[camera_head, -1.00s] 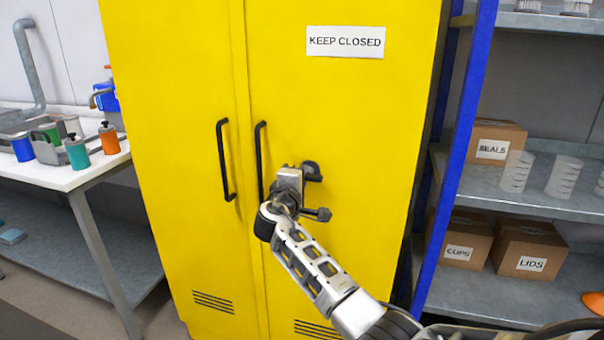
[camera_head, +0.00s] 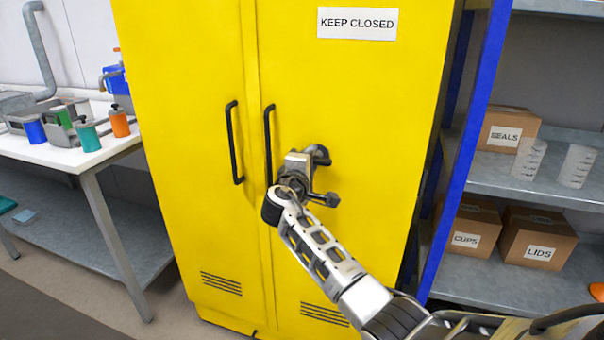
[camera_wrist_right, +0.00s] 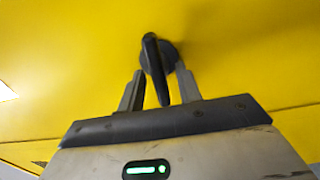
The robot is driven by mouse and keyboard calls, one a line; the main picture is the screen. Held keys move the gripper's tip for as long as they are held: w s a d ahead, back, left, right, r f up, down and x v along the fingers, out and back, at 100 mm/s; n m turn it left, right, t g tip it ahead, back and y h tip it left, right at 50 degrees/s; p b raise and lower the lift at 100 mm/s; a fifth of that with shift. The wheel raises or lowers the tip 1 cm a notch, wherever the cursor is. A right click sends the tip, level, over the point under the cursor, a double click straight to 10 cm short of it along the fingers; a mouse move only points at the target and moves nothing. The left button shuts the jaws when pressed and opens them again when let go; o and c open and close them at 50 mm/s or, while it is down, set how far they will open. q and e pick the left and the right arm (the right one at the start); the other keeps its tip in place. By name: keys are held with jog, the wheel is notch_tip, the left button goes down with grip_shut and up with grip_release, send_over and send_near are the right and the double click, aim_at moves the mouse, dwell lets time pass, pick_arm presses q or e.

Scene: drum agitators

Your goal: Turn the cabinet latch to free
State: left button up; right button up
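The tall yellow cabinet (camera_head: 370,110) stands shut in the head view, with two black bar handles. Its dark latch (camera_head: 322,155) sits on the right door, partly hidden by my right gripper (camera_head: 308,163). In the right wrist view the latch (camera_wrist_right: 155,62) has a round base and a narrow lever pointing down the picture between the fingers. My right gripper (camera_wrist_right: 160,88) has its fingers apart, one on each side of the lever, with yellow door visible in the gaps. My left gripper is not in view.
A white bench (camera_head: 60,152) with colored bottles stands left of the cabinet. At right, a blue-posted shelf (camera_head: 490,272) holds labelled boxes, including a SEALS box (camera_head: 508,128), and clear cups. A KEEP CLOSED sign (camera_head: 357,23) is on the right door.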

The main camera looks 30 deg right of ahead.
jog(key=b+v, duration=0.1)
jog(key=v, duration=1.4)
jog(key=shift+s, duration=0.15)
jog(key=shift+a, duration=0.1)
jog(key=s+a+f+y, duration=0.3)
jog(key=s+f+y, duration=0.2)
jog(key=f, duration=0.5)
jog(key=s+a+f+y, duration=0.3)
jog(key=s+f+y, duration=0.15)
jog(key=f, duration=0.65)
jog(key=s+a+f+m+y, duration=0.2)
jog(key=s+a+m+y, duration=0.1)
jog(key=s, duration=0.4)
jog(key=s+a+f+m+g+y, duration=0.1)
jog(key=s+a+f+m+y, duration=0.1)
jog(key=s, duration=0.6)
jog(key=shift+a+f+m+y, duration=0.5)
jog(key=shift+a+y, duration=0.3)
jog(key=shift+y, duration=0.45)
jog(key=shift+w+a, duration=0.1)
